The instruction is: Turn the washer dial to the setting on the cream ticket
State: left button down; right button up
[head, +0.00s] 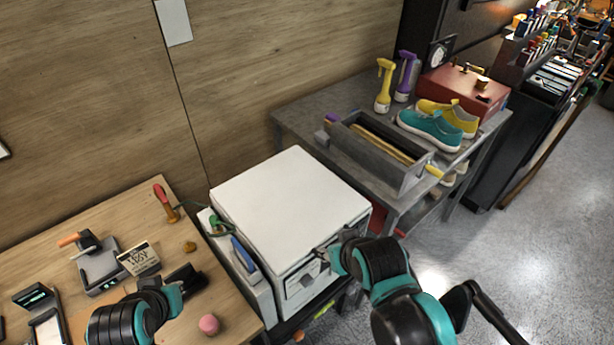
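The white washer (290,205) stands in the middle of the head view, with its control front facing the lower right. My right gripper (322,254) is at the upper part of that front. I cannot tell whether it touches the washer; the dial is hidden or too small to make out. The cream ticket (138,258) with dark print stands tilted on the wooden table, its lettering too small to read surely. My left gripper (190,278) is above the table, just right of the ticket. The finger opening of both grippers is unclear.
A narrow white unit (236,262) with a blue-handled and a green item adjoins the washer's left. The wooden table (60,225) holds an orange-handled tool (163,198) and a pink ball (208,324). A grey table (300,105) with sneakers (430,128) and a caddy (365,155) stands behind right.

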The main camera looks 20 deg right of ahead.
aim_at(306, 281)
jog(key=k+l+z, duration=0.1)
jog(key=l, duration=0.25)
jog(key=k+l+z, duration=0.1)
jog(key=l, duration=0.2)
jog(key=u, duration=1.45)
